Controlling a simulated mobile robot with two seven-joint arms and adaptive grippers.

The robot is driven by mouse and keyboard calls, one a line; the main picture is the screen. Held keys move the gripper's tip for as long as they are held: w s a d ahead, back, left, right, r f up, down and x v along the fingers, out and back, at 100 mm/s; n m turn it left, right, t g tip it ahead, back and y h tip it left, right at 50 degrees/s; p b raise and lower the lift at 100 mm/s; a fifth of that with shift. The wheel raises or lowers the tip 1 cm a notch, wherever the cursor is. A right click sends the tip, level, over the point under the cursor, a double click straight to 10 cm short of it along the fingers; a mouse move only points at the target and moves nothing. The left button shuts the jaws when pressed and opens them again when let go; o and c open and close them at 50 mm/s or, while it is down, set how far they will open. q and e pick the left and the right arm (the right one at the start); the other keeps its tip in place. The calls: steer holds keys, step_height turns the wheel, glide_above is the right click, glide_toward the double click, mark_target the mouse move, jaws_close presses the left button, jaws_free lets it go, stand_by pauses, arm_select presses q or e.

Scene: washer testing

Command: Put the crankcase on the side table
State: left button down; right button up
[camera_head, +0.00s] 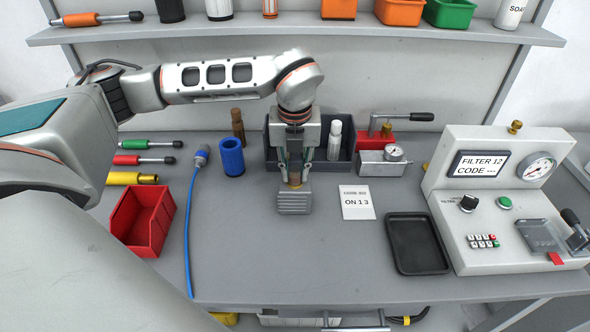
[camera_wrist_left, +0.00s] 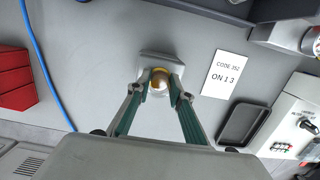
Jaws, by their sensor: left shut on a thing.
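The crankcase (camera_head: 293,202) is a small grey ribbed block with a brass-coloured round part on top. It is at the middle of the workbench, in front of the dark bin; whether it touches the bench top is hard to tell. My left gripper (camera_head: 295,180) points down from above, shut on the crankcase by its brass part. In the left wrist view the gripper's fingertips (camera_wrist_left: 160,83) close on both sides of the brass part, with the grey block (camera_wrist_left: 160,60) beneath. No side table can be made out for certain. My right gripper is not in view.
A code card (camera_head: 357,203) and a black tray (camera_head: 417,243) lie to the right, before the test console (camera_head: 500,205). A red bin (camera_head: 143,220), blue hose (camera_head: 189,225) and blue cylinder (camera_head: 231,156) are left. The dark bin (camera_head: 345,135) stands behind. The front middle is clear.

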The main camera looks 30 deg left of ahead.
arm_select(q)
steer(key=c, duration=1.8)
jaws_free()
steer(key=r, duration=0.4)
steer(key=s+r, duration=0.1)
steer(key=r, duration=0.7)
steer(key=shift+s+d, duration=0.15)
steer(key=shift+d, duration=0.25)
